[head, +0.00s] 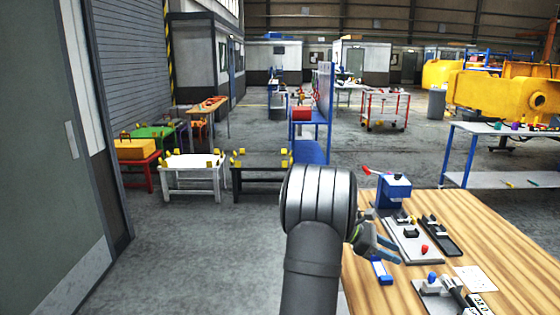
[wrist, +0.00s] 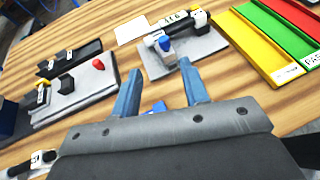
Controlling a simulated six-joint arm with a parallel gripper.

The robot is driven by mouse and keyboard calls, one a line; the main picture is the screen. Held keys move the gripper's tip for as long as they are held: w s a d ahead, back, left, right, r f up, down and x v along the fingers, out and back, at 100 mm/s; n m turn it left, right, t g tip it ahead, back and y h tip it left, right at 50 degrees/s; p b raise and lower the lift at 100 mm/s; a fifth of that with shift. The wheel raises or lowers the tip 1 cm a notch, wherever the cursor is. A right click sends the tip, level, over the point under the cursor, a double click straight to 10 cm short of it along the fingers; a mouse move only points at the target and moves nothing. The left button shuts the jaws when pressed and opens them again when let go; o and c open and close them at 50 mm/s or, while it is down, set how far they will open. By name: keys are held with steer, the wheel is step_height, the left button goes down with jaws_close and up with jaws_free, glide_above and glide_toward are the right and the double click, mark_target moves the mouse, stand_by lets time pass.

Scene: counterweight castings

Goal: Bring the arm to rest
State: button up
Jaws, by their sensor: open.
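My gripper (head: 386,248) is over the left part of the wooden workbench (head: 415,200) in the head view. In the wrist view my gripper (wrist: 160,84) shows two blue fingers spread well apart, with nothing held between them. A small blue object (wrist: 155,107) shows low between the fingers, partly hidden by the gripper body; I cannot tell its height below them. My dark, rounded arm links stand at the bench's left edge in the head view.
A blue device with a red handle (head: 394,190) stands at the bench's back. A grey plate with a red knob (wrist: 98,64) and a plate with a blue knob (wrist: 185,58) lie nearby. Yellow (wrist: 255,50) and green (wrist: 282,30) trays lie right. Floor left of the bench is clear.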

steer(key=s+d+m+y, duration=0.8)
steer(key=s+y, duration=0.1)
steer(key=s+d+r+m+t+y, duration=0.1)
steer(key=d+r+m+t+y, duration=0.2)
steer(key=d+r+m+t, duration=0.1)
steer(key=shift+s+r+m+t+y, duration=0.3)
steer(key=shift+r+m+t, duration=0.1)
steer(key=shift+r+t, duration=0.1)
stand_by(0.4)
steer(key=o, duration=0.5)
steer(key=shift+r, duration=0.2)
steer(key=o, duration=0.8)
steer(key=r+t, duration=0.1)
steer(key=r+m, duration=0.1)
steer(key=s+d+r+m+t, duration=0.1)
steer(key=r, duration=0.1)
steer(key=shift+t, duration=0.3)
steer(key=x, duration=0.9)
steer(key=shift+w, duration=0.4)
